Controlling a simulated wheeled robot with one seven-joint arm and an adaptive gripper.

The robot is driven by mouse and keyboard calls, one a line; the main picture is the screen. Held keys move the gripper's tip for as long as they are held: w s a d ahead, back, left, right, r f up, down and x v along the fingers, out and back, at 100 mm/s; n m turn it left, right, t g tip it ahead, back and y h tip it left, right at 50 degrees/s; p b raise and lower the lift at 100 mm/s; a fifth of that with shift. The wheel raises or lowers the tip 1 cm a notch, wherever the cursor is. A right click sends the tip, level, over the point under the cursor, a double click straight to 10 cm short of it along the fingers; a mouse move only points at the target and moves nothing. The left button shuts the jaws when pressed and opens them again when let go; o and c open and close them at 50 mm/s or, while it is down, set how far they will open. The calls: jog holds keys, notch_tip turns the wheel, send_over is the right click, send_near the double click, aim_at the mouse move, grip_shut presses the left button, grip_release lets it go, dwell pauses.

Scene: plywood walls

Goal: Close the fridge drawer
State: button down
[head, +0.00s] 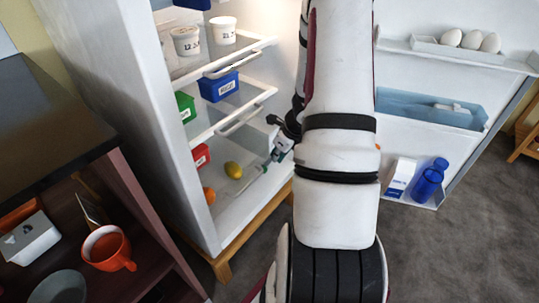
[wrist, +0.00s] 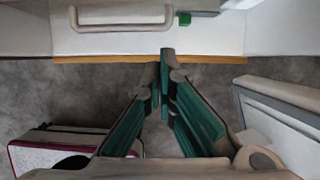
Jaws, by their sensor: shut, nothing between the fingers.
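The open fridge (head: 128,110) stands at centre-left in the head view. Pale drawer fronts with bar handles show inside it, including a middle handle (head: 240,121) and a lower one (head: 243,184). In the wrist view a white front with a pale bar handle (wrist: 122,18) lies ahead of my gripper. My gripper (head: 277,152) is at the right side of the fridge opening, near the lower handle. Its green-padded fingers (wrist: 164,62) are shut and empty, apart from the bar handle. My arm hides part of the opening; how far any drawer is out is unclear.
The open fridge door (head: 430,75) is at right, holding eggs (head: 471,40), a carton (head: 400,177) and a blue bottle (head: 430,180). A lemon (head: 232,169) lies low inside. A dark cabinet (head: 45,110) stands left. Grey floor (head: 455,255) is clear at right.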

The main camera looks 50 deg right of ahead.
aim_at(253, 162)
jog(key=shift+w+a+f+b, duration=0.1)
jog(key=shift+w+f+b, duration=0.6)
jog(key=shift+w+f, duration=1.2)
jog(key=shift+w+f+b, duration=0.65)
jog(key=shift+w+f, duration=1)
jog(key=shift+f, duration=0.35)
jog(key=shift+w+a+r+p, duration=0.1)
jog(key=shift+w+p, duration=0.8)
jog(key=shift+w, duration=0.5)
